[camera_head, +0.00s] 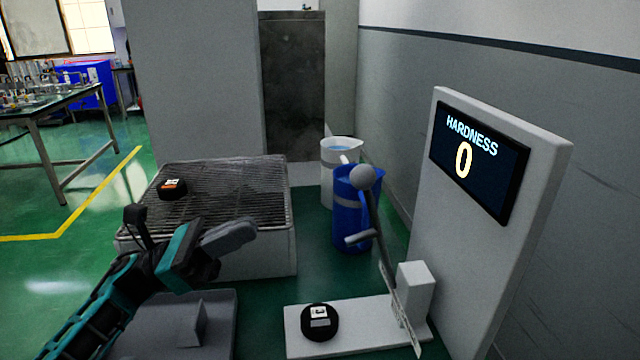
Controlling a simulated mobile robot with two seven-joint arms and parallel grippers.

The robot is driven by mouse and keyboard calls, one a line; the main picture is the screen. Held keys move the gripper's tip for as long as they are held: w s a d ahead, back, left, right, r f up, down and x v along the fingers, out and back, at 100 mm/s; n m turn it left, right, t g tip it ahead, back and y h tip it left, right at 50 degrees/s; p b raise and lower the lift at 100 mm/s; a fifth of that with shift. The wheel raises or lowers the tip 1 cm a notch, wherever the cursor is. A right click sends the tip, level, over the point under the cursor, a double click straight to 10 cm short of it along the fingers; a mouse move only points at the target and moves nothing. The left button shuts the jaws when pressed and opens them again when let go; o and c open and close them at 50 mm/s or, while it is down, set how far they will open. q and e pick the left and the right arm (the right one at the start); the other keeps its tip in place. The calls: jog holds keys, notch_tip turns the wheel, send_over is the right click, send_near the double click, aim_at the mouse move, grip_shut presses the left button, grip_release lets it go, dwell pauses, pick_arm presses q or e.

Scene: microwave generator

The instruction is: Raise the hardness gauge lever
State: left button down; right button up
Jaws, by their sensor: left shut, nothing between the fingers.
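The hardness gauge (480,242) is a tall white panel at the right, and its dark screen (478,155) reads "HARDNESS 0". Its lever (380,235) is a grey rod with a round ball knob (362,178) at the top and a short side bar. The lever stands up from the white base (362,322), leaning a little left. A black round piece (319,321) with a white label lies on the base. My left gripper (243,236) is shut and empty, left of the lever and apart from it. My right gripper is not in view.
A grated platform (218,190) with another black round piece (172,188) stands behind my left gripper. A blue barrel (350,212) and a white bucket (340,150) stand behind the lever. A grey block (196,322) is at the lower left. Green floor shows between platform and gauge.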

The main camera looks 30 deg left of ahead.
pick_arm(q)
jog(key=p+x, duration=0.4)
jog(key=x, duration=0.9)
jog(key=shift+d, duration=0.25)
jog(key=shift+w+r, duration=0.1)
jog(key=shift+r, duration=0.05)
jog(key=shift+b+x, duration=0.4)
jog(key=shift+x, duration=0.45)
jog(key=shift+a+r, duration=0.1)
jog(key=shift+r, duration=0.05)
jog(key=shift+a, duration=0.1)
